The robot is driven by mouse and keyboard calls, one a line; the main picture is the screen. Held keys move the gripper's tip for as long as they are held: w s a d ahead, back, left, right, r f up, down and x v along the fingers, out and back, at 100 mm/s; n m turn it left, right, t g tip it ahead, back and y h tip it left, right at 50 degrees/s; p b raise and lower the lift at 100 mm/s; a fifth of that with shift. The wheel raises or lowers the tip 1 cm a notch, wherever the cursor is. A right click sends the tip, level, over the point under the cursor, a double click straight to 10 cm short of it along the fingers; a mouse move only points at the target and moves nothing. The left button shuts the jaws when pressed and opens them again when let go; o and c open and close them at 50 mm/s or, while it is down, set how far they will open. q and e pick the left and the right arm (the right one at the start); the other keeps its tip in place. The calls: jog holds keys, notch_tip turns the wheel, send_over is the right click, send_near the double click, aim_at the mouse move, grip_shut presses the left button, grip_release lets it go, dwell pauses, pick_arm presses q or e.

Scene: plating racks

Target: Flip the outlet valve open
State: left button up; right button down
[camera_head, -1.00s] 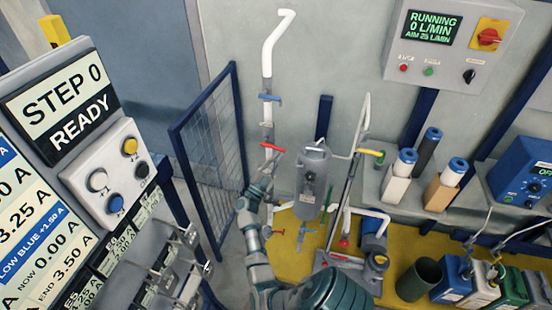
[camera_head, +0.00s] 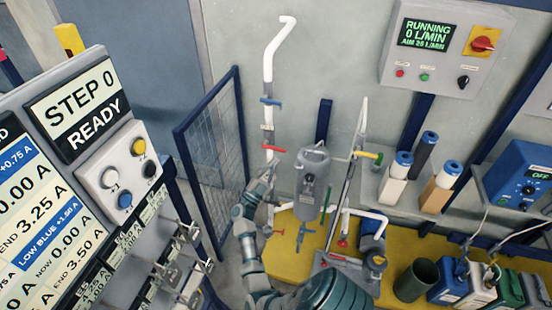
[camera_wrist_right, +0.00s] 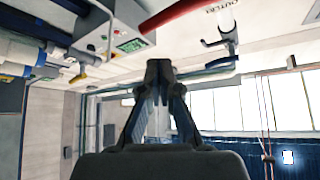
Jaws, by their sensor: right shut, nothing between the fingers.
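A white vertical pipe (camera_head: 268,60) stands against the wall in the head view. It carries a blue-handled valve (camera_head: 271,101) higher up and a red valve lever (camera_head: 274,149) lower down. In the right wrist view a red lever (camera_wrist_right: 183,14) crosses the top, beside a white part with an OUTLET label (camera_wrist_right: 224,14). My right gripper (camera_head: 271,167) is just below the red lever, close to the pipe; I cannot tell whether they touch. Its fingers (camera_wrist_right: 160,72) are together and empty in the wrist view. My left gripper is not in view.
A grey tank (camera_head: 312,175) stands right of the pipe, close to my right gripper. A blue mesh fence (camera_head: 213,150) is to the left. The flow panel (camera_head: 440,45) reads RUNNING 0 L/MIN. A step panel (camera_head: 75,105) reads STEP 0 READY.

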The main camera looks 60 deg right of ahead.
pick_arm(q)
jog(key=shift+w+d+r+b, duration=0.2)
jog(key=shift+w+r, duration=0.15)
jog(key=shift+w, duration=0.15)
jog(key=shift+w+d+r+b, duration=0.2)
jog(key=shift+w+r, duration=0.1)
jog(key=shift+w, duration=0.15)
pick_arm(e)
jog(key=a+f, duration=0.4)
jog(key=shift+s+f+t, duration=0.25)
jog(key=shift+s+t, duration=0.05)
jog(key=shift+s, duration=0.15)
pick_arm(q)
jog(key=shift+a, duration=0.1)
pick_arm(e)
jog(key=shift+a, duration=0.15)
